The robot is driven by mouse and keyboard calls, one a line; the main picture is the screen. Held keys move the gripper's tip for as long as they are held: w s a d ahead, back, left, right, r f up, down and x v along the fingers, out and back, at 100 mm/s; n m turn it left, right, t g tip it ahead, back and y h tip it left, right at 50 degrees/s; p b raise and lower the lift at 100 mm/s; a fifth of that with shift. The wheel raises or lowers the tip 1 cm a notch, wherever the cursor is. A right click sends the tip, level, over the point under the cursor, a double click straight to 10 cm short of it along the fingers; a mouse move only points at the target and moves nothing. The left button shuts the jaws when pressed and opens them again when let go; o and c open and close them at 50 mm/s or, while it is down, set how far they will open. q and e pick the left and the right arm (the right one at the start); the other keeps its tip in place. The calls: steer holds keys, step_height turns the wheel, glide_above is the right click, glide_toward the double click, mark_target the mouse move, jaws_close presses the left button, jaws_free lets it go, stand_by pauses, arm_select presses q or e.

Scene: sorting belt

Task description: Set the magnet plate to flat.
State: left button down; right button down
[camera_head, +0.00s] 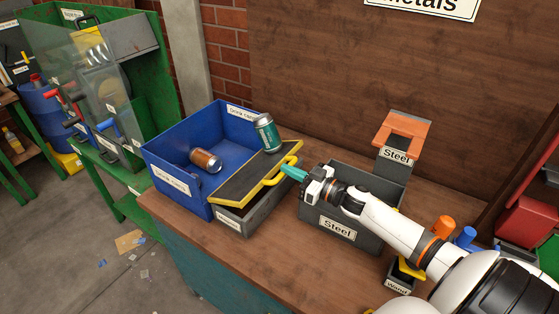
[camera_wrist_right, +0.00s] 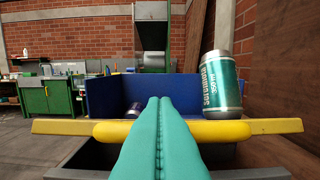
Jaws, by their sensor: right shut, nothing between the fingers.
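The magnet plate (camera_head: 245,178) is a dark panel with a yellow rim and a yellow handle (camera_head: 278,177), lying over a grey bin beside the blue bin. In the right wrist view the plate's yellow edge (camera_wrist_right: 270,126) shows nearly edge-on and level, with the handle (camera_wrist_right: 225,131) in front. A teal and silver can (camera_head: 265,134) stands at the plate's far end, slightly tilted in the right wrist view (camera_wrist_right: 221,84). My right gripper (camera_head: 291,172) is shut and empty, its teal fingers at the handle; whether they touch cannot be told. My left gripper is not in view.
A brown can (camera_head: 205,160) lies in the blue bin (camera_head: 165,177). The grey Steel bin (camera_head: 337,227) stands below my right forearm. An orange-topped Steel chute (camera_head: 400,130) stands behind it. Orange and blue knobs (camera_head: 443,226) are at the right.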

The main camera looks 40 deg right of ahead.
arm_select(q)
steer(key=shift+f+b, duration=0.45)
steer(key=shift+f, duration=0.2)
arm_select(e)
steer(key=shift+s+d+f, duration=0.1)
steer(key=shift+s+f, duration=0.1)
steer(key=shift+f, duration=0.4)
steer(key=shift+s+d+f, duration=0.1)
steer(key=shift+s+f, duration=0.15)
steer(key=shift+f, duration=0.3)
steer(key=shift+s+d+f, duration=0.1)
steer(key=shift+s+f, duration=0.1)
steer(key=shift+f, duration=0.4)
